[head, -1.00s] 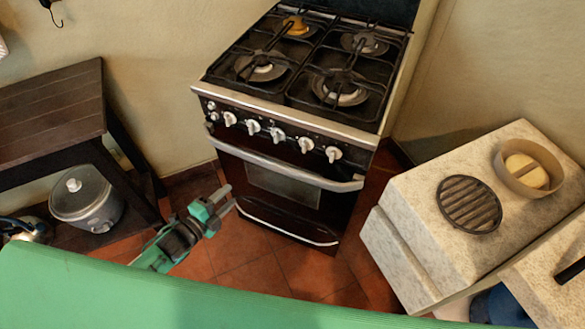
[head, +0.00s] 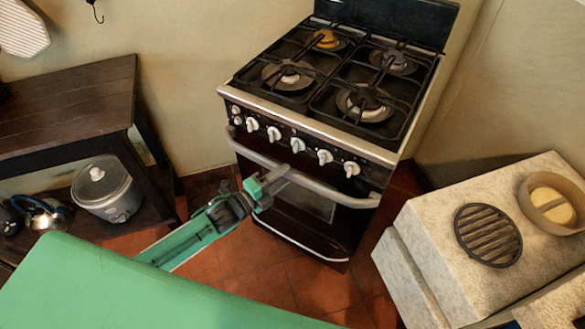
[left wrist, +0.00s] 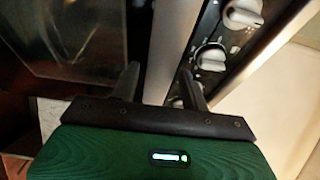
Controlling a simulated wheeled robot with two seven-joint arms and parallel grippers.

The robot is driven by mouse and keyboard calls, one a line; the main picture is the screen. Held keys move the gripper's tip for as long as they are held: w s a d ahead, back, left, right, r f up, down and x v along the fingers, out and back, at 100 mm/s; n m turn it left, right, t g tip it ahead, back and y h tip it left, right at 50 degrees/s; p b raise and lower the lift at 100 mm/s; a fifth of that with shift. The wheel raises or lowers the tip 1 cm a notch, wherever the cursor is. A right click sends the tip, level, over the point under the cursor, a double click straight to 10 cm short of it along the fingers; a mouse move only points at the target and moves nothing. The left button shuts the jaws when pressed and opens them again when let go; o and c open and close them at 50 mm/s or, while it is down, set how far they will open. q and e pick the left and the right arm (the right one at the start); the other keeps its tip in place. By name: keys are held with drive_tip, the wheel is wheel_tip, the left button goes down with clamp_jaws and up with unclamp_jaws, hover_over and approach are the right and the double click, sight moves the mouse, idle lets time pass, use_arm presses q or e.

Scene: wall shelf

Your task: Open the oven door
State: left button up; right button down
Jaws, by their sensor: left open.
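The oven (head: 300,205) has a dark front with a glass window, and its door is shut. Its silver bar handle (head: 340,195) runs across the top of the door, below the row of white knobs. My left gripper (head: 282,176) is open at the handle's left-middle part and hides a bit of it. In the left wrist view my two dark fingers (left wrist: 160,84) stand apart, with the handle (left wrist: 168,45) appearing between them. The door glass (left wrist: 75,35) shows on the left there. I cannot tell whether the fingers touch the handle. My right gripper is not in view.
A dark wooden table (head: 70,105) stands left, with a rice cooker (head: 105,190) and a kettle (head: 42,215) low beneath it. A pale stone counter (head: 420,235) stands right, bearing a round grate (head: 488,236) and a bowl (head: 553,203). Tiled floor (head: 300,280) before the oven is clear.

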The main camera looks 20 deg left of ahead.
use_arm(q)
drive_tip(key=shift+x, duration=2.2)
clamp_jaws()
